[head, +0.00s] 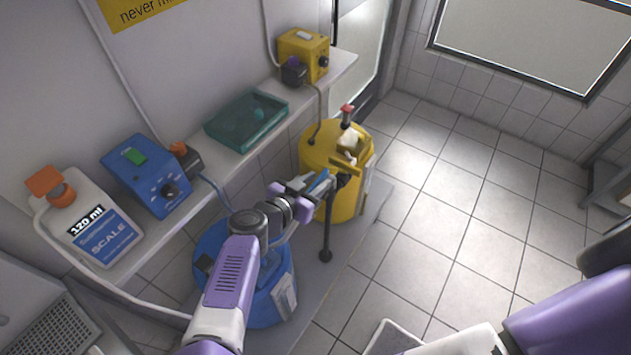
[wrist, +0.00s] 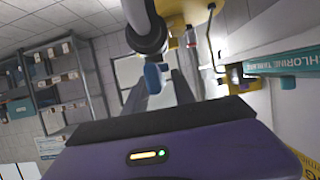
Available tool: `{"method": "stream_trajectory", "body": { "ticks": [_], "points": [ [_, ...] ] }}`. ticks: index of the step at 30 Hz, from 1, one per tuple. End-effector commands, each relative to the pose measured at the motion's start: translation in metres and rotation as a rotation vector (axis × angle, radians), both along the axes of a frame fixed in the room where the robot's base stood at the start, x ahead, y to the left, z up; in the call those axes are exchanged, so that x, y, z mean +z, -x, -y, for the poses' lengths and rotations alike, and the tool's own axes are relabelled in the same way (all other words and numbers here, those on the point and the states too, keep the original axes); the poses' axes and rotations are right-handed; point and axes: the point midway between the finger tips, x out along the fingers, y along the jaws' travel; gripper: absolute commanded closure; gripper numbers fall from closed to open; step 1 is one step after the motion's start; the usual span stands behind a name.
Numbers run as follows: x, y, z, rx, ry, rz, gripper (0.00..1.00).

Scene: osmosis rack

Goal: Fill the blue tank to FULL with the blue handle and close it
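My gripper (head: 312,190) is out past the blue tank, in front of the yellow tank. A small blue handle (head: 319,181) shows at its fingers. In the wrist view, the blue handle (wrist: 153,77) hangs under a thick pale pipe and overlaps the left finger. The two dark fingers of my gripper (wrist: 168,90) show a narrow gap between them. I cannot tell whether they touch the handle. The blue tank's level and FULL mark are not readable.
The yellow tank (head: 315,155) with a red-topped valve stands beyond, beside a dark upright post (head: 327,235). The shelf (head: 215,160) holds a white bottle (head: 90,220), a blue control box (head: 147,175), a teal tray (head: 246,120) and a yellow box (head: 303,52).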

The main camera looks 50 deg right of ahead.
Motion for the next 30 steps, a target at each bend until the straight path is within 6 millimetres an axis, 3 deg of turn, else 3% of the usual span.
{"method": "stream_trajectory", "body": {
  "ticks": [1, 4, 17, 30],
  "points": [
    [0.0000, 0.0000, -0.0001, 0.000, 0.000, 0.000, 0.80],
    [0.0001, 0.0001, -0.0002, 0.000, 0.000, 0.000, 1.00],
    [-0.0014, -0.0006, -0.0006, -0.033, -0.002, -0.001, 1.00],
    [-0.0064, -0.0021, -0.0003, -0.340, -0.006, 0.002, 1.00]
  ]
}}
